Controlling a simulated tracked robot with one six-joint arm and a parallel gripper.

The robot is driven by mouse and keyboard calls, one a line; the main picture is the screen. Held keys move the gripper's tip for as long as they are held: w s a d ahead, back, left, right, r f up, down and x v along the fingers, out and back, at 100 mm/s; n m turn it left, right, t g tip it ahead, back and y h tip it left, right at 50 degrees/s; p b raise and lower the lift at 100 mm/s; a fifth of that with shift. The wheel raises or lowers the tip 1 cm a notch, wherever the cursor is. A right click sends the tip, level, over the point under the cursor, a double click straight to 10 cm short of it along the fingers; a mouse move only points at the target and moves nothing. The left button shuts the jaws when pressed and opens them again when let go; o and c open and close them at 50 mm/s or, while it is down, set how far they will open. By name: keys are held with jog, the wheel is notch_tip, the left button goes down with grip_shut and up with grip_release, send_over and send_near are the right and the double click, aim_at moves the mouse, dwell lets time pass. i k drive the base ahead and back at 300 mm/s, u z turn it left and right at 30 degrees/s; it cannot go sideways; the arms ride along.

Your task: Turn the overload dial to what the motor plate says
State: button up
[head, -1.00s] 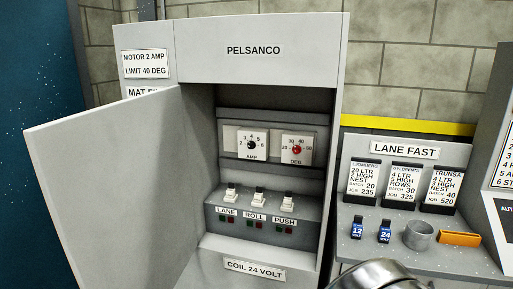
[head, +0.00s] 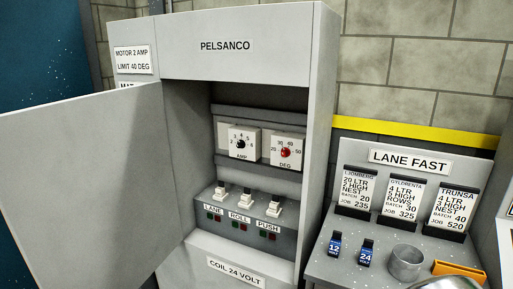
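The motor plate (head: 132,60) is a white label at the upper left of the grey PELSANCO cabinet (head: 235,60). It reads MOTOR 2 AMP, LIMIT 40 DEG. Inside the open cabinet are two dials. The AMP dial (head: 242,142) has a black knob and a scale from 2 to 6. The DEG dial (head: 286,151) to its right has a red knob and numbers including 20, 30, 40 and 50. Both knob pointers are too small to read surely. My gripper is not in view; only a rounded metal part, probably of my arm, shows at the bottom right edge.
The cabinet door (head: 85,185) stands open to the left. Three switches (head: 246,196) sit below the dials.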

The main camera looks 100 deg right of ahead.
aim_at(242, 143)
jog(key=k, duration=1)
jog(key=z, duration=0.9)
jog(key=i, duration=1)
jog(key=u, duration=0.05)
